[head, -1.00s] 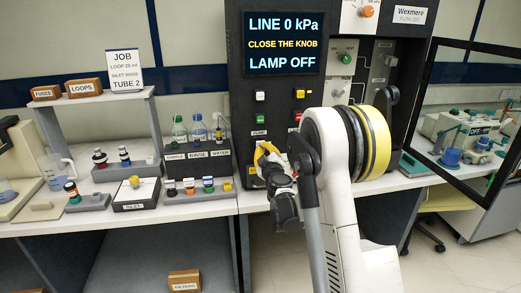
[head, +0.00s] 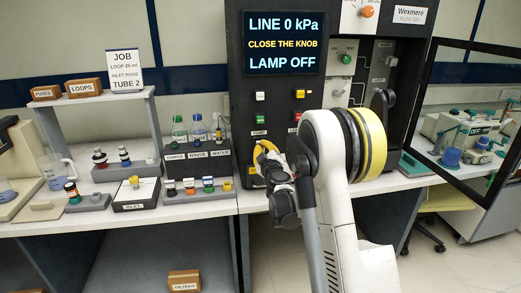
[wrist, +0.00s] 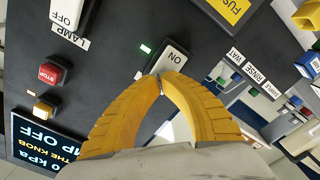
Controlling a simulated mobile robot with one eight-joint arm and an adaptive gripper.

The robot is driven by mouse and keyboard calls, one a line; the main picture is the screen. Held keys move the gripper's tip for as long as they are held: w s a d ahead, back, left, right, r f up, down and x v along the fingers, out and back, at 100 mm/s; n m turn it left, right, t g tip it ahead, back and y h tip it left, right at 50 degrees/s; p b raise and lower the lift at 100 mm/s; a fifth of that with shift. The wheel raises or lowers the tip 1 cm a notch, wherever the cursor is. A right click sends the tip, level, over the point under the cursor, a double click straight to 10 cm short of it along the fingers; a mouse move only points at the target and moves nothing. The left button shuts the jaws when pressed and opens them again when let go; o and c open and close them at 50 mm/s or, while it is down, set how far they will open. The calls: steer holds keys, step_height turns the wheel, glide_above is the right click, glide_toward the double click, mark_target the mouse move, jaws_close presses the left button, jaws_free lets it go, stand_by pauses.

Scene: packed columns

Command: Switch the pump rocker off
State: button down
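The pump rocker (wrist: 174,60) shows in the wrist view as a pale switch marked ON on the dark panel. A small green light (wrist: 145,48) glows beside it. My gripper (wrist: 159,82) has two yellow fingers with their tips together, at the edge of the rocker. I cannot tell if the tips touch it. The fingers hide part of the switch. In the head view my gripper (head: 265,148) is at the panel just below the PUMP label (head: 259,133), and the rocker is hidden behind it.
The lamp rocker (wrist: 68,12), marked OFF, and a red stop button (wrist: 51,74) are on the same panel. The display (head: 284,44) reads LINE 0 kPa, CLOSE THE KNOB, LAMP OFF. A bottle rack (head: 196,162) stands left of my gripper.

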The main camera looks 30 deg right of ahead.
steer(key=shift+w+d, duration=0.15)
steer(key=shift+w, duration=0.45)
steer(key=shift+s, duration=0.1)
steer(key=b+v, duration=0.1)
steer(key=v, duration=0.6)
stand_by(0.5)
stand_by(0.4)
